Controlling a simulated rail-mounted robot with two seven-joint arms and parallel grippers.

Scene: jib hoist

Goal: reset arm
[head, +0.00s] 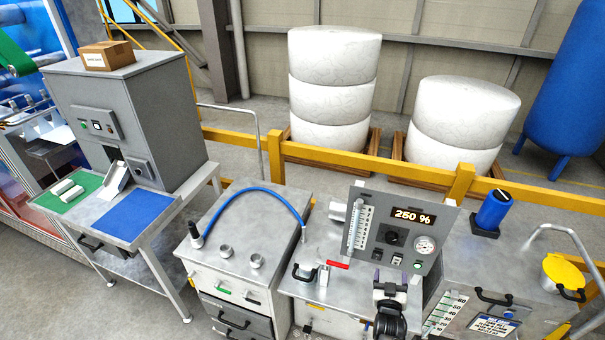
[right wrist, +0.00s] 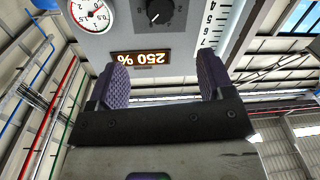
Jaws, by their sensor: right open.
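My right gripper (head: 390,276) is in the lower right of the head view, low in front of the grey control panel (head: 366,232). Its two purple-padded fingers stand apart with nothing between them, as the right wrist view also shows (right wrist: 165,78). In that view the panel appears upside down beyond the fingertips, with its dial gauge (right wrist: 91,14), black knob (right wrist: 160,10) and lit display (right wrist: 148,58). The display reads 250 % in the head view. The fingers do not appear to touch the panel. My left gripper is not in view.
A steel cabinet with a blue hose (head: 262,188) stands left of the panel, and a red lever (head: 337,265) lies close by. A tank with a yellow cap (head: 563,271) stands at the right. A yellow rail (head: 325,154) runs behind. Floor at the lower left is clear.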

